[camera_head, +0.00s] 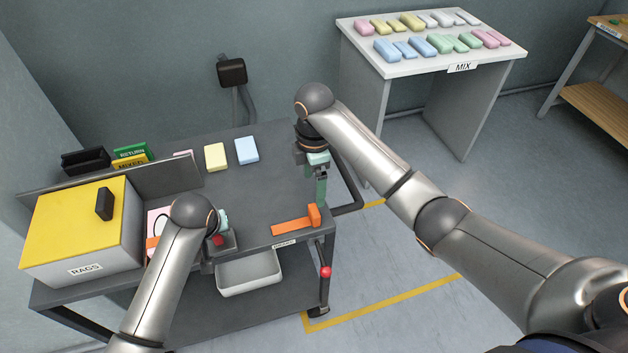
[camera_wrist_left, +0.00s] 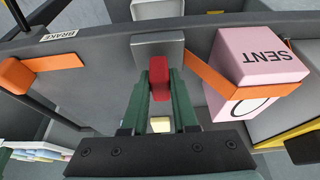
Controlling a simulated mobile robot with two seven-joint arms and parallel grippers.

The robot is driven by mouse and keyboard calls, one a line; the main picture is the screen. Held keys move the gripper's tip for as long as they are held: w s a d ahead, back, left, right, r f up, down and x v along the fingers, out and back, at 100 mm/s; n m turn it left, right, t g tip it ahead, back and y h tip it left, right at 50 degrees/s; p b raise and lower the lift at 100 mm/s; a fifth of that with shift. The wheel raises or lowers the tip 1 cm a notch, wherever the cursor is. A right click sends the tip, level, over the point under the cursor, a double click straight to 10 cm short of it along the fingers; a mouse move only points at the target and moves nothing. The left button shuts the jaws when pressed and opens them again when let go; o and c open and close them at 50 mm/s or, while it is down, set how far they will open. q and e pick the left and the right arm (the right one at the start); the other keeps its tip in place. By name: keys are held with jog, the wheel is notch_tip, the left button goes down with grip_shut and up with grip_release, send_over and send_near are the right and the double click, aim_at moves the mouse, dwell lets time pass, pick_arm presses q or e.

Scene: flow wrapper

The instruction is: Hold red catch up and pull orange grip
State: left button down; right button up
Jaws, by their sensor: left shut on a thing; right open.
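A red catch (camera_wrist_left: 158,76) stands on a grey plate (camera_wrist_left: 157,44); in the head view its red (camera_head: 218,240) shows small beside my left wrist. My left gripper (camera_wrist_left: 159,90) is shut on the red catch, with green fingers on either side of it. An orange bar with a raised orange grip (camera_head: 314,215) lies at the cart's front right, by a label reading BRAKE; it also shows in the left wrist view (camera_wrist_left: 16,74). My right gripper (camera_head: 321,200) is open, pointing down just behind the orange grip. I cannot tell whether they touch.
A yellow-lidded RAGS box (camera_head: 82,225) stands left. Yellow and blue blocks (camera_head: 246,150) lie behind. A white tray (camera_head: 250,274) sits below the front edge.

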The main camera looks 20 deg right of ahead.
pick_arm(q)
jog(key=shift+f, duration=0.6)
jog(key=c, duration=0.6)
grip_release()
